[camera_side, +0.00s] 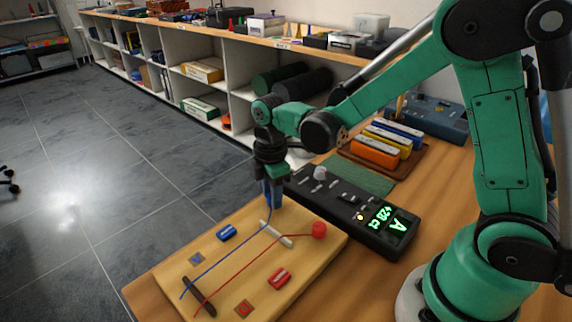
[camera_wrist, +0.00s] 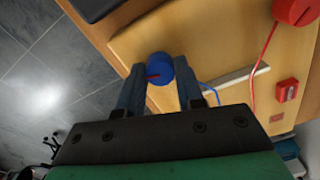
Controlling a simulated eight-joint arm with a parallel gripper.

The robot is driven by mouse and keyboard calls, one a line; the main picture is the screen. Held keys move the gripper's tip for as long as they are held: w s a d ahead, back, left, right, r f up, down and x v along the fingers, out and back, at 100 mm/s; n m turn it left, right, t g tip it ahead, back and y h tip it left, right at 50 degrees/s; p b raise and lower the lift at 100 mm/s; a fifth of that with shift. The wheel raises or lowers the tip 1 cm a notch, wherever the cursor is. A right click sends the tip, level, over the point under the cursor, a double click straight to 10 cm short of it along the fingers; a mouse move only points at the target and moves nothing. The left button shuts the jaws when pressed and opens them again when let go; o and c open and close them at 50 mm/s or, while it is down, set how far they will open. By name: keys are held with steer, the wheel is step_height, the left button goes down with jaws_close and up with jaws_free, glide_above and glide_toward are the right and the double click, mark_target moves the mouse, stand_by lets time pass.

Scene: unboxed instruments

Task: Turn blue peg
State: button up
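The blue peg (camera_wrist: 160,68) shows in the wrist view as a round blue knob with a short red mark on its face. It lies between the two fingertips of my gripper (camera_wrist: 160,66), one finger at each side. The fingers look very close to its sides; whether they press on it I cannot tell. In the side view my gripper (camera_side: 271,200) points straight down at the far edge of the wooden board (camera_side: 165,272), and its blue-grey fingers hide most or all of the peg. A blue string (camera_side: 228,256) runs from there over a pale bridge (camera_side: 277,234).
A red peg (camera_side: 319,230) with a red string stands right of the gripper. A blue block (camera_side: 226,233) and a red block (camera_side: 279,278) sit on the board. Close behind is a black tuner box (camera_side: 345,200) with a lit green display reading "A" and apparently "+20 ct".

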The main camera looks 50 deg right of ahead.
jaws_close()
steer(key=shift+m, duration=0.4)
steer(key=m, duration=0.4)
steer(key=shift+m, duration=0.3)
steer(key=m, duration=0.5)
steer(key=shift+m, duration=0.3)
steer(key=o, duration=0.7)
jaws_free()
